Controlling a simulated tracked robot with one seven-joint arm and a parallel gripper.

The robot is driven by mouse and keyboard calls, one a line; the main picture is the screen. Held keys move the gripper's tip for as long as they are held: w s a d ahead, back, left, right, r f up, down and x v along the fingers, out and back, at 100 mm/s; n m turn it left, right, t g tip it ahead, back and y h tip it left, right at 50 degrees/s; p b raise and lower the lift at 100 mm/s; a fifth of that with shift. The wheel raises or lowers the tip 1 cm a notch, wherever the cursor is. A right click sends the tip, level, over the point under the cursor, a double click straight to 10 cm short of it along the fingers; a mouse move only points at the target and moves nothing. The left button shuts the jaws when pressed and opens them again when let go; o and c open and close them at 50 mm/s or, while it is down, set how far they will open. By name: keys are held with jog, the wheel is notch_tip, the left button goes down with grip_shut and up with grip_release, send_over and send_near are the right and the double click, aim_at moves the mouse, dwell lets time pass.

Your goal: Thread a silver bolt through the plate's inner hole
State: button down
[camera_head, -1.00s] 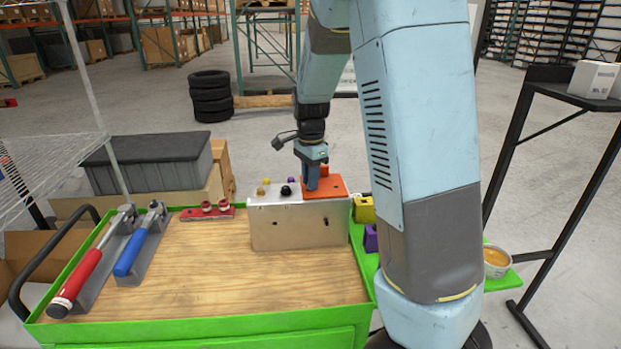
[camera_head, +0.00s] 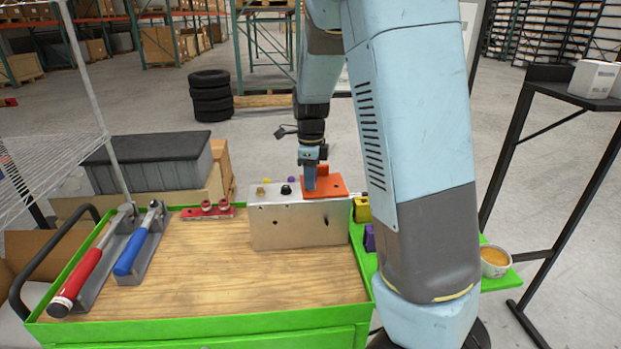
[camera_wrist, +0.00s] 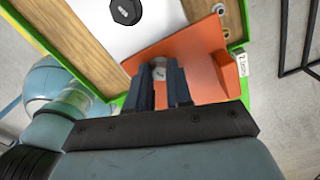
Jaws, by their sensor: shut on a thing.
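A silver metal box (camera_head: 295,228) stands at the far right of the wooden cart top. An orange plate (camera_head: 335,186) with a raised edge lies on the box's right part. My gripper (camera_head: 309,186) points down over the plate's left part. In the wrist view, my gripper (camera_wrist: 160,85) is shut on a small silver bolt (camera_wrist: 160,72), its head showing between the fingertips.
A black bolt (camera_head: 286,189) and a brass bolt (camera_head: 260,191) stand on the box's left part. A red holder (camera_head: 208,212), a blue-handled tool (camera_head: 131,254) and a red-handled tool (camera_head: 75,282) lie left. Yellow (camera_head: 362,210) and purple (camera_head: 370,238) bins flank the box's right.

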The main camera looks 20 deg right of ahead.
jog(key=c, duration=0.9)
grip_release()
jog(key=shift+c, duration=0.2)
jog(key=shift+r, duration=0.1)
notch_tip(320, 180, up, 9)
